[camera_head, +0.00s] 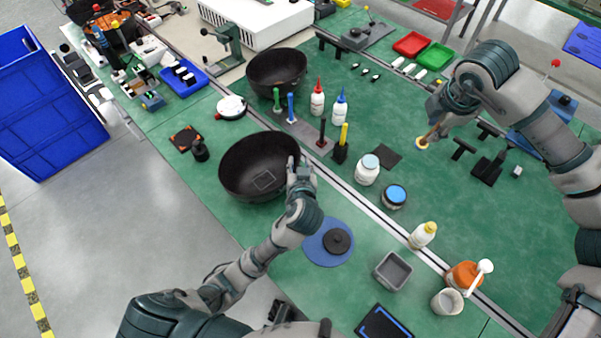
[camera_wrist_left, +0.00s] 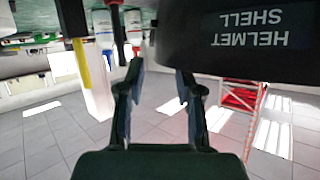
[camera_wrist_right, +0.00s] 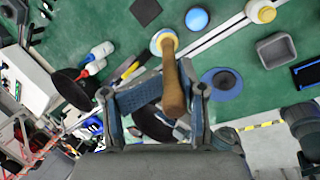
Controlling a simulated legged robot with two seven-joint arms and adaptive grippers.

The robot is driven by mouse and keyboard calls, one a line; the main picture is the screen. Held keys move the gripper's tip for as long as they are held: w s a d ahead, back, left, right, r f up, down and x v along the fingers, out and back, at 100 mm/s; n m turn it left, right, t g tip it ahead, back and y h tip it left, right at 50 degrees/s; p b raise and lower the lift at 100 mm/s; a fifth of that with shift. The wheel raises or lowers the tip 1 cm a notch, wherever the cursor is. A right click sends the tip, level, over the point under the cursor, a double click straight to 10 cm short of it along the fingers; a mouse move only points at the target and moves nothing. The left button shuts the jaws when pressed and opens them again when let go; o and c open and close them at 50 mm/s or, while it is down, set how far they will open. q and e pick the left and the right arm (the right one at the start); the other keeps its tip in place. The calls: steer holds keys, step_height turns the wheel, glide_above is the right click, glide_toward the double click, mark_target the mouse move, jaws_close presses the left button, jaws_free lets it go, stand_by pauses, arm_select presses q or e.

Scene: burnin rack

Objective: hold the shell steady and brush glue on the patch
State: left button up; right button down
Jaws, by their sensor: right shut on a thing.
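The black helmet shell (camera_head: 240,163) lies open side up on the green table, with a small patch outline (camera_head: 264,180) inside. My left gripper (camera_head: 301,165) is at its right rim with the fingers apart. In the left wrist view, the fingers (camera_wrist_left: 160,85) have a gap between them, and the shell wall (camera_wrist_left: 290,62), lettered HELMET SHELL, is at upper right; contact is unclear. My right gripper (camera_head: 438,112) is shut on a wooden-handled brush (camera_wrist_right: 173,85) and holds it above the table, far right of the shell. The brush's pale round end (camera_head: 421,142) points down.
A second black shell (camera_head: 277,68) stands behind. A blue disc (camera_head: 318,243) and a grey tray (camera_head: 392,271) are in front. A rail crosses the table.

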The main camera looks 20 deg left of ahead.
mark_target(299, 157)
arm_select(q)
steer(key=x, duration=0.5)
steer(key=shift+w+a+f, duration=0.1)
steer(key=shift+w+f, duration=0.05)
steer(key=shift+w, duration=0.15)
jaws_close()
stand_by(1.0)
